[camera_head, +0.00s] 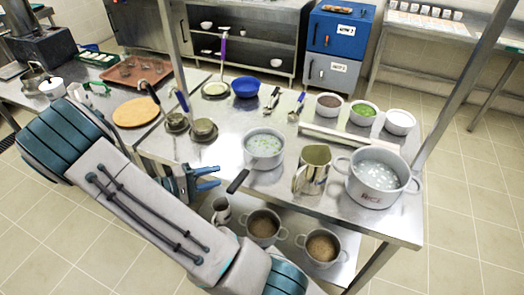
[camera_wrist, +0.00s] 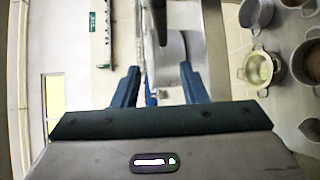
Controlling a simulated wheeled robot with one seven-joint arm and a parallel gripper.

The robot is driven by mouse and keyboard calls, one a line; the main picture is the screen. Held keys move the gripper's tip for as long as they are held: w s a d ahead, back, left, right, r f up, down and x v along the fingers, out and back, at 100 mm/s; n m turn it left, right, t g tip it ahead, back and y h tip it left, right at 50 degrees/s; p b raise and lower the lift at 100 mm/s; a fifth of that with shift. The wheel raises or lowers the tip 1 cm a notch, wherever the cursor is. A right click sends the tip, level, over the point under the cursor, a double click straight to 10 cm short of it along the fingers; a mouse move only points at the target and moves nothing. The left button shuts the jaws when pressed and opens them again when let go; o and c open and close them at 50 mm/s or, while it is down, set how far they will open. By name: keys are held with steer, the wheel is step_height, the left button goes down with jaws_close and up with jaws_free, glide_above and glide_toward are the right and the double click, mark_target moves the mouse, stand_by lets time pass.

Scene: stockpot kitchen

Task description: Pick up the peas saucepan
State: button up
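The peas saucepan (camera_head: 264,147) is a grey pan on the steel table, with pale green contents. Its black handle (camera_head: 238,181) points toward the front left, over the table's front edge. My gripper (camera_head: 213,177) is left of the handle and apart from it in the head view. In the wrist view my gripper (camera_wrist: 160,82) has its two blue fingers spread with a gap between them. A pale grey rounded shape shows beyond that gap; I cannot tell what it is.
A steel pitcher (camera_head: 313,169) and a large pot marked rice (camera_head: 376,178) stand right of the saucepan. Small pans with upright handles (camera_head: 204,130) stand to its left. A blue bowl (camera_head: 245,87) is behind. Pots (camera_head: 263,227) sit on the lower shelf.

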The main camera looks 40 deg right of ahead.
mark_target(245, 169)
steer(key=shift+s+p+x, duration=0.1)
steer(key=shift+p+x, duration=0.7)
steer(key=shift+x, duration=1.9)
steer(key=shift+s+p+x, duration=0.15)
steer(key=shift+p+x, duration=0.6)
steer(key=shift+x, duration=1.9)
steer(key=shift+a+f, duration=0.15)
steer(key=shift+f, duration=0.05)
jaws_close()
